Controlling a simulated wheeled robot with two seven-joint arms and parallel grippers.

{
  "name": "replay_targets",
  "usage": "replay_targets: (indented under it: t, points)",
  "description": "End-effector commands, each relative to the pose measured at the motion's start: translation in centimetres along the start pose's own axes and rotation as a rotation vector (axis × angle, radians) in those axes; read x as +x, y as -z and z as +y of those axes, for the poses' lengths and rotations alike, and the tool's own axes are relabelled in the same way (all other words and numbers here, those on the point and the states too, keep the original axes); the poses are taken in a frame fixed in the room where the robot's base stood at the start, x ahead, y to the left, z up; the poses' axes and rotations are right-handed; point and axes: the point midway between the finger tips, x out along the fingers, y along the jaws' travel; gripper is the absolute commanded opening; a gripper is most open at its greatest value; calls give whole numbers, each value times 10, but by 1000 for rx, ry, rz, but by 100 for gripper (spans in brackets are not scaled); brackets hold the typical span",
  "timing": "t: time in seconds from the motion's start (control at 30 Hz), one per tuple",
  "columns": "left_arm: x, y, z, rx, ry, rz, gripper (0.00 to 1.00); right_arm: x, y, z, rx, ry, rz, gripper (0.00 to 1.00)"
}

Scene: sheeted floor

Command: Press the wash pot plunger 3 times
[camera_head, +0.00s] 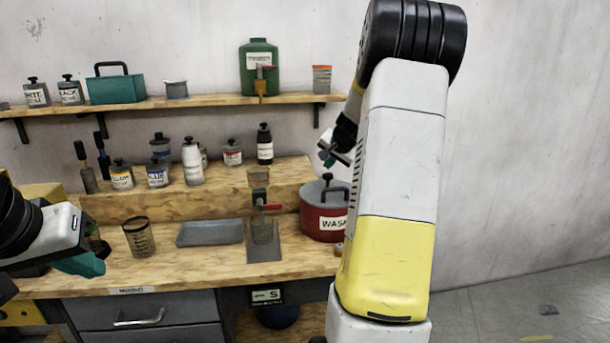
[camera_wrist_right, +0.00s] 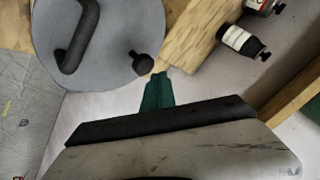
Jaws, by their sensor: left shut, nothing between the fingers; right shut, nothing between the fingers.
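The red wash pot (camera_head: 322,222) with its grey lid stands on the right end of the bench, partly hidden behind my right arm. Its black plunger knob (camera_head: 327,178) stands up from the lid. In the right wrist view I look down on the lid (camera_wrist_right: 115,72), with a curved black handle (camera_wrist_right: 78,40) and the round plunger knob (camera_wrist_right: 146,63). My right gripper (camera_head: 328,160) is shut and empty above the pot; its green fingertips (camera_wrist_right: 158,76) appear beside the knob, apart from it. My left gripper (camera_head: 98,266) is shut and empty over the bench's left front.
A mesh-marked cup (camera_head: 138,238), a grey tray (camera_head: 210,234) and a dispenser with a red lever (camera_head: 262,208) stand left of the pot. Several bottles stand on the raised step. A shelf (camera_head: 210,101) holds a green jug (camera_head: 258,75) and other containers above.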

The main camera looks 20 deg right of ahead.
Motion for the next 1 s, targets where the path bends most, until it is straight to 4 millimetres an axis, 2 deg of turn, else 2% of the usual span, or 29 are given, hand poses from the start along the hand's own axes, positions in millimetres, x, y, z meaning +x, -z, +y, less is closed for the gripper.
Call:
replay_targets:
  t: [1.0]
  points:
    - [0,0,0,0,0,0,0,8,-6,6,0,0,-1,0]
